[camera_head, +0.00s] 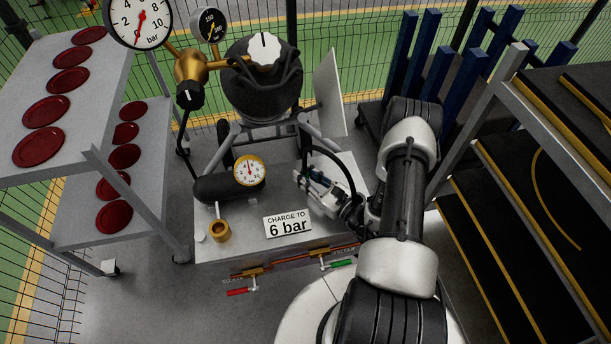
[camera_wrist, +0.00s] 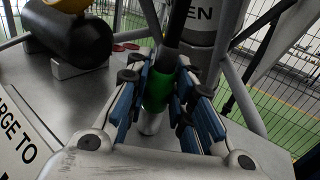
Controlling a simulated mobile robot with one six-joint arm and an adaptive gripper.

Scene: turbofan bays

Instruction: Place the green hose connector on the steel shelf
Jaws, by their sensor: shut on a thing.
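My gripper (camera_head: 322,186) is over the grey top (camera_head: 262,259) of the central cart, right of the black cylinder. In the wrist view my gripper (camera_wrist: 166,108) has its blue-padded fingers on both sides of the green hose connector (camera_wrist: 157,90). The connector has a pale metal tip below and a black hose (camera_wrist: 172,32) rising from it. I cannot tell whether the tip touches the surface below. The connector is hard to make out in the head view. A grey shelf unit (camera_head: 96,105) at the left has two levels bearing several dark red discs.
The black cylinder (camera_head: 220,188) with a gauge, a brass cup (camera_head: 220,232) and a "6 bar" sign (camera_head: 288,224) are on the cart. Gauges and a regulator (camera_head: 192,68) stand behind. A dark-shelved rack (camera_head: 490,225) is close at the right.

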